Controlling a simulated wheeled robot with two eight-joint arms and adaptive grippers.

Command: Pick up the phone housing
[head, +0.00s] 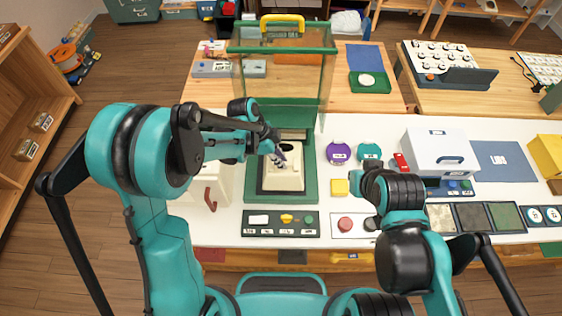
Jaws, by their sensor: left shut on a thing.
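The cream phone housing (283,180) sits on a dark bed inside a green-framed base (309,190) left of the middle of the white table. The glass case's tall green-framed part with a yellow handle stands behind it. My left gripper (279,157) reaches in from the left above the housing and is shut on its upper part. The fingertips are small and partly lost against the housing. I cannot tell whether the housing is clear of the bed. My right arm is at the lower right, its gripper (371,223) low over the table; its fingers are too hidden to read.
A panel with buttons (281,230) lies in front of the base. Purple (339,152) and teal discs and a yellow block (340,188) lie to its right. A white box (438,150) stands farther right. A cream object with a red handle (210,192) is at left.

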